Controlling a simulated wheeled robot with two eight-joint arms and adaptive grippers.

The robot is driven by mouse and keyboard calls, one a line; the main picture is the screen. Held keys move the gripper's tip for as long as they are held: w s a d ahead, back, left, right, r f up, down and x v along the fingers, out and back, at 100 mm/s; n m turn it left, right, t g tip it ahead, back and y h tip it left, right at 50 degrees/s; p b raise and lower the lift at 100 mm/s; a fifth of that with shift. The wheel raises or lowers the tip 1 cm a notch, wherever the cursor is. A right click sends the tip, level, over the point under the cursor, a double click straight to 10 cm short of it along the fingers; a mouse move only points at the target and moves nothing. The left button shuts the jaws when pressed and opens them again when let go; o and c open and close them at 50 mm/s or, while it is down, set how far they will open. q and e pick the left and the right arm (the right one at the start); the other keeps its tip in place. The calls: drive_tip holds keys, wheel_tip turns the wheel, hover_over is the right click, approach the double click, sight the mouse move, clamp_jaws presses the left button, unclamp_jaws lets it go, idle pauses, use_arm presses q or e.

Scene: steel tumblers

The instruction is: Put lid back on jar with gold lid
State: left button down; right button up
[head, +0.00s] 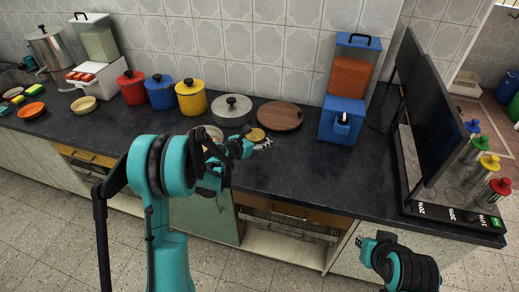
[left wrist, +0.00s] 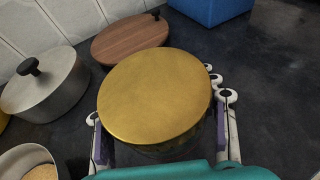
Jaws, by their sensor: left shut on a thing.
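A round gold lid (head: 257,134) shows just beyond my left gripper (head: 247,146), above the dark counter. In the left wrist view the gold lid (left wrist: 157,92) fills the middle, its flat top facing the camera. The fingers of my left gripper (left wrist: 165,135) stand on both sides of it, and the gripper is shut on it. A dark, glassy patch shows under the lid's near edge; I cannot tell whether this is the jar. My right gripper (head: 366,241) is low in front of the counter, apart from everything; its fingers are too small to judge.
A grey lidded pot (head: 231,109) and a round wooden board with a knob (head: 280,116) stand behind. A pale bowl (left wrist: 40,165) is at left. Yellow (head: 190,98), blue (head: 160,94) and red (head: 132,90) pots stand farther left. A blue box (head: 341,122) is at right. Counter between is clear.

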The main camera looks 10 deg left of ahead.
use_arm(q)
drive_tip(key=shift+w+a+f, duration=0.2)
drive_tip(key=shift+w+a, duration=0.15)
wheel_tip(320, 180, down, 4)
drive_tip(key=shift+f+b, duration=0.15)
drive_tip(key=shift+b, duration=0.9)
